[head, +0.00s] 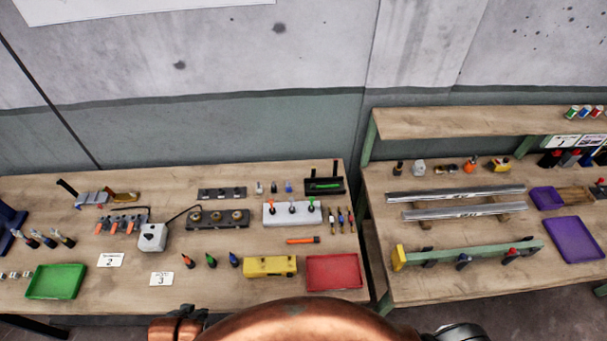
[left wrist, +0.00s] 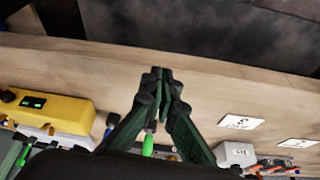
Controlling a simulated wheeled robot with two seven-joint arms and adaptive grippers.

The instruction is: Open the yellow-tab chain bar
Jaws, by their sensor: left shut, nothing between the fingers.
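A long green bar (head: 480,254) lies along the front of the right bench. It has a yellow tab (head: 398,258) at its left end and blue and red clamp-like parts along it. I take it for the chain bar; its chain is too small to make out. My left gripper (left wrist: 160,80) is shut and empty in the left wrist view. It is over the left bench's front part, near a green-tipped tool (left wrist: 147,145), well away from the green bar. In the head view its fingers cannot be made out. My right gripper is not in view.
The left bench holds a yellow box (head: 270,266), a red tray (head: 334,272), a green tray (head: 56,281) and several small tools. Two silver rails (head: 455,194) lie behind the green bar. Purple trays (head: 573,240) stand to its right. A gap separates the benches.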

